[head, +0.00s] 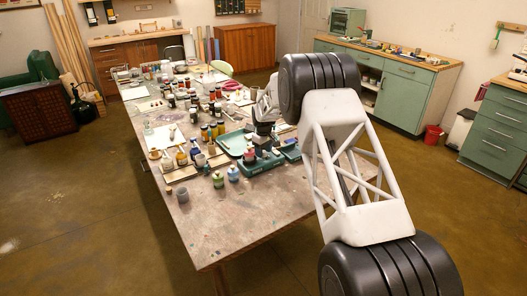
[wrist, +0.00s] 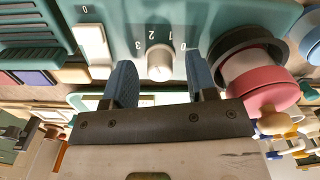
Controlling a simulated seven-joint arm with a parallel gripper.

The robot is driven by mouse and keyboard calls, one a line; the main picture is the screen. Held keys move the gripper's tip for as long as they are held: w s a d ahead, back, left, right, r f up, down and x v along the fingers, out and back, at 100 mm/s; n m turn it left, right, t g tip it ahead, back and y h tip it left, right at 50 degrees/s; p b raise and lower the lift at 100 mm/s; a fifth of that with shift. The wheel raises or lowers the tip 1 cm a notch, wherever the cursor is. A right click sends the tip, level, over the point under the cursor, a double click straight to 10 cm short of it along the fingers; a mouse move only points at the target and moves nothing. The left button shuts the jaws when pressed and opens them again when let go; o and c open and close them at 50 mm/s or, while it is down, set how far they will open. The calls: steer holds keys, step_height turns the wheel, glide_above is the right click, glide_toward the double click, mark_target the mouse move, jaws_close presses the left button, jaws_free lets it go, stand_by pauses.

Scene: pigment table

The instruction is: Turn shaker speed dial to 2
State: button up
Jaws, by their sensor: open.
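The shaker (wrist: 215,20) is a teal-green housing that fills the upper part of the wrist view. Its pale round speed dial (wrist: 160,63) sits on the front face, with small white numerals printed around it. I cannot tell which numeral the dial points at. My gripper (wrist: 158,72) is open, with one blue fingertip on each side of the dial and a visible gap to it on both sides. In the head view my gripper (head: 263,141) is low over the green shaker (head: 270,164), and the arm hides part of it; the dial is too small to make out there.
A pink-lidded round container (wrist: 268,90) stands close to the right finger. A pale switch (wrist: 92,42) is left of the dial. Bottles and jars (head: 180,155) crowd the table to the left; the front of the table (head: 235,215) is mostly clear.

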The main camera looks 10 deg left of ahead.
steer(key=shift+r, duration=0.15)
steer(key=shift+r, duration=3.75)
steer(key=shift+r, duration=0.1)
